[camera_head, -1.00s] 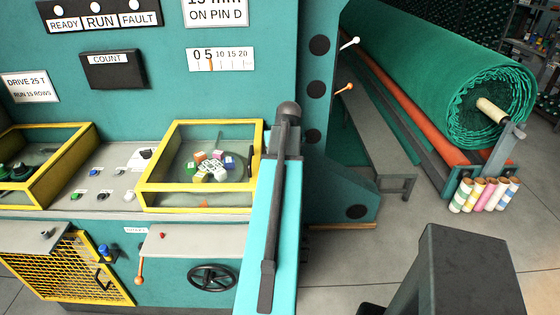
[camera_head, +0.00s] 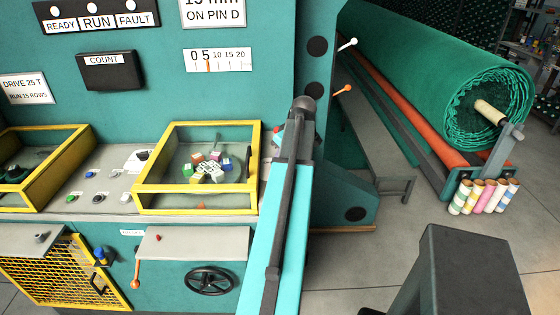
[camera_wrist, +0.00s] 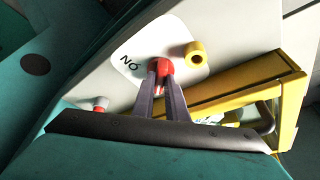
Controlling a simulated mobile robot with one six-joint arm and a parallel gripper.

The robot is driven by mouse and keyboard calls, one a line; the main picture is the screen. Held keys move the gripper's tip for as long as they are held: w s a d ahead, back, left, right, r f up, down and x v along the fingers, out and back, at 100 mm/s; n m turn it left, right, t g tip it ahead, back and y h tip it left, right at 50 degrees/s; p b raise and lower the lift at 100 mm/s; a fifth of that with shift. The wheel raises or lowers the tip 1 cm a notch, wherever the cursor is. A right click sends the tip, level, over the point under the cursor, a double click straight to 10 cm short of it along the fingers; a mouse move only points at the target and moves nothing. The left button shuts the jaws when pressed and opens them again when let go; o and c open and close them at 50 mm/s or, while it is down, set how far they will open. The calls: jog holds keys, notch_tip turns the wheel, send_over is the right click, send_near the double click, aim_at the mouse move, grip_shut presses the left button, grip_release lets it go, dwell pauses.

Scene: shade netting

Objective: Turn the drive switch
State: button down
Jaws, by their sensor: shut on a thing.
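In the wrist view the drive switch appears as a red knob (camera_wrist: 163,68) on a white plate (camera_wrist: 135,50) with two letters beside it, which read as "ON" upside down. My gripper (camera_wrist: 161,72) has its two grey fingers shut on the red knob. In the head view my turquoise arm (camera_head: 283,230) stands in front of the machine's right end and hides the gripper and the switch. A small red piece shows at the arm's left edge there.
A yellow cylinder (camera_wrist: 195,53) stands close to the knob. A yellow-framed glass box (camera_head: 160,205) lies beside the arm. A green net roll (camera_head: 430,75) lies at the right. Clear floor shows right of the machine.

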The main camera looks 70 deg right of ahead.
jog(key=shift+s+d, duration=0.1)
jog(key=shift+s, duration=0.05)
jog(key=c, duration=1.8)
grip_release()
jog(key=shift+o, duration=0.2)
jog(key=shift+r, duration=0.1)
jog(key=b+v, duration=0.3)
jog(key=v, duration=1)
jog(key=shift+r, duration=0.3)
